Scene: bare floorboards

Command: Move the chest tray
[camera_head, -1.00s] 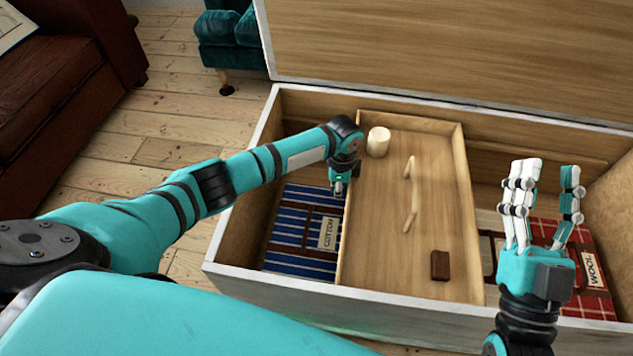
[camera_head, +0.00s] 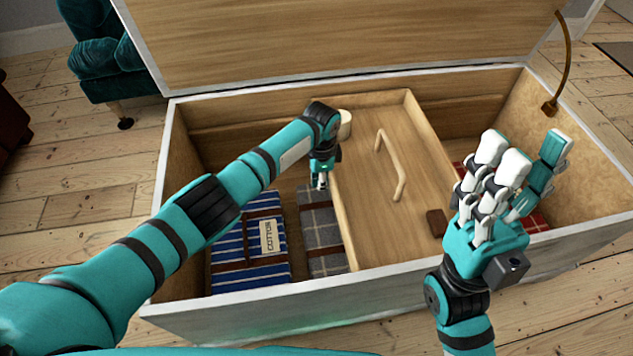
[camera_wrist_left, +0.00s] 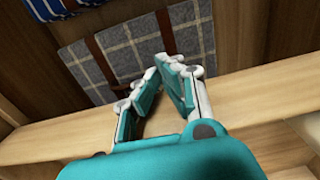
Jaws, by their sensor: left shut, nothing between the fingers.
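The chest tray (camera_head: 365,215) is a pale wooden tray lying crosswise inside the open chest (camera_head: 590,243), right of its middle. It has a bent wooden handle (camera_head: 398,180) and carries a white cylinder (camera_head: 345,125) and a brown block (camera_head: 436,222). My left gripper (camera_head: 320,184) is shut and empty, pointing down beside the tray's left wall. In the left wrist view its fingers (camera_wrist_left: 160,80) overlap the tray's wall (camera_wrist_left: 50,140); I cannot tell whether they touch it. My right gripper (camera_head: 525,165) is open and empty above the chest's right part, hiding some of the tray's right side.
Left of the tray, a blue striped bundle labelled COTTON (camera_head: 248,255) and a grey checked bundle (camera_head: 318,225) lie on the chest floor. A red bundle (camera_head: 535,222) shows at right. The raised lid (camera_head: 330,40) stands behind. A teal armchair (camera_head: 108,60) stands back left.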

